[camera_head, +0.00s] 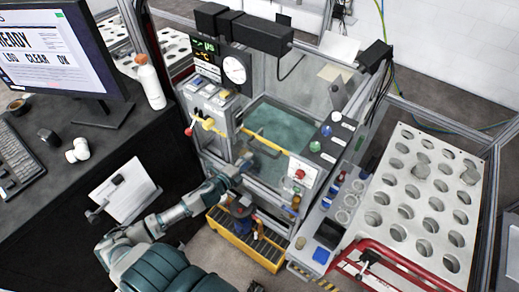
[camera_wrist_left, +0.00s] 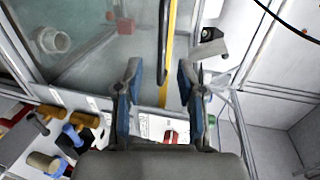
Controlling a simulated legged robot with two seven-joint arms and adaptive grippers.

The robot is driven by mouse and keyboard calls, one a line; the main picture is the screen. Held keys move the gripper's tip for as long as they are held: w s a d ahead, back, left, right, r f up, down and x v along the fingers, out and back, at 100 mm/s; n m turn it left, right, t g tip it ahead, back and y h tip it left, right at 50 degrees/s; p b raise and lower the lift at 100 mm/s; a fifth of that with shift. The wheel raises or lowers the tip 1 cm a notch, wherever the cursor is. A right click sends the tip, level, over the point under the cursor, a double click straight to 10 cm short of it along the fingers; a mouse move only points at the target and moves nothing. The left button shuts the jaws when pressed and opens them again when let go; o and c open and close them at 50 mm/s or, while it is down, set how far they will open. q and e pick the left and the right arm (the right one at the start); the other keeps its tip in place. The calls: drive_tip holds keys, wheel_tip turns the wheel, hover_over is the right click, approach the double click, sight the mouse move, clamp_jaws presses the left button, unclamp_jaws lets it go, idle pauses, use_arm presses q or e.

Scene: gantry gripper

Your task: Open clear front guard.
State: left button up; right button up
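The clear front guard (camera_head: 262,165) closes the front of the machine in the head view. A yellow bar (camera_head: 270,144) runs along its top edge, with a dark handle (camera_head: 262,149) by it. My left gripper (camera_head: 246,161) is in front of the guard, just below the bar. In the left wrist view, my left gripper (camera_wrist_left: 159,72) is open and empty. The dark handle (camera_wrist_left: 163,40) and yellow bar (camera_wrist_left: 170,50) show beyond and between its fingertips; contact cannot be told. My right gripper is not in view.
A yellow bin (camera_head: 236,243) stands below the guard. A control panel with a red button (camera_head: 300,174) is right of it. A white rack with round holes (camera_head: 425,190) fills the right side. A desk with a monitor (camera_head: 58,55) and white bottle (camera_head: 150,82) is at left.

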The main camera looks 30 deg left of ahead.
sight(260, 150)
use_arm(q)
drive_tip(key=x, duration=0.8)
drive_tip(key=shift+w+d, duration=0.3)
drive_tip(key=shift+d, duration=0.05)
drive_tip(key=shift+w+a+f, duration=0.1)
drive_tip(key=shift+w+a, duration=0.15)
drive_tip(key=shift+d, duration=0.15)
clamp_jaws()
